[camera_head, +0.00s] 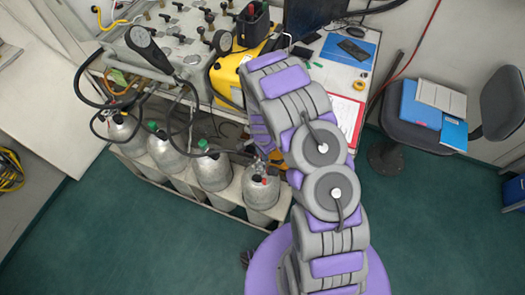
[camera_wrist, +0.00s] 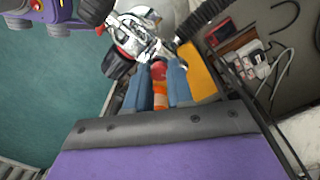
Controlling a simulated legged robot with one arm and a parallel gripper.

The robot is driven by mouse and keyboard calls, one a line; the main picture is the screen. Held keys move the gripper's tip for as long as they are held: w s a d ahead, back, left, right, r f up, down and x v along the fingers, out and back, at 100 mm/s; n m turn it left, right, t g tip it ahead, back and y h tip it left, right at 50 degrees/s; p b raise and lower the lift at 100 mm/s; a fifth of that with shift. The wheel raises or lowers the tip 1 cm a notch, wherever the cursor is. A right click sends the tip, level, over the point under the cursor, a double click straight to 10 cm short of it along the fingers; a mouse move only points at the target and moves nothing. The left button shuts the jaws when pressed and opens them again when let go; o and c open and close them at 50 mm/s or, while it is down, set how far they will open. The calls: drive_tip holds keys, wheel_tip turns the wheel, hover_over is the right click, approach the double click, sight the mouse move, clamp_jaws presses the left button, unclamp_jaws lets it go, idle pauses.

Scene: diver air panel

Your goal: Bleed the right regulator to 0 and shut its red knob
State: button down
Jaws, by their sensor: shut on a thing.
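In the wrist view my gripper (camera_wrist: 160,78) has its two blue fingers closed around a red knob (camera_wrist: 159,70). The knob sits against a shiny metal regulator (camera_wrist: 140,42), which has dark round parts beside it. An orange striped piece (camera_wrist: 160,97) shows between the fingers, nearer the palm. In the head view the rightmost grey cylinder (camera_head: 261,192) stands in the rack, with metal fittings above it. My arm hides most of the regulator and my fingertips there. No gauge reading is legible in either view.
Several grey cylinders stand in a white rack (camera_head: 180,185), left of my arm. A hose-fed panel (camera_head: 180,45) and a yellow case (camera_head: 232,75) are above them. A chair (camera_head: 420,125) holding folders stands right. Green floor (camera_head: 130,245) is open in front.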

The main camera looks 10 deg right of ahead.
drive_tip(key=m, duration=0.6)
idle(0.6)
drive_tip(key=c, duration=1)
unclamp_jaws()
wheel_tip(320, 180, up, 17)
drive_tip(key=shift+r+p, duration=0.15)
drive_tip(key=shift+p, duration=0.75)
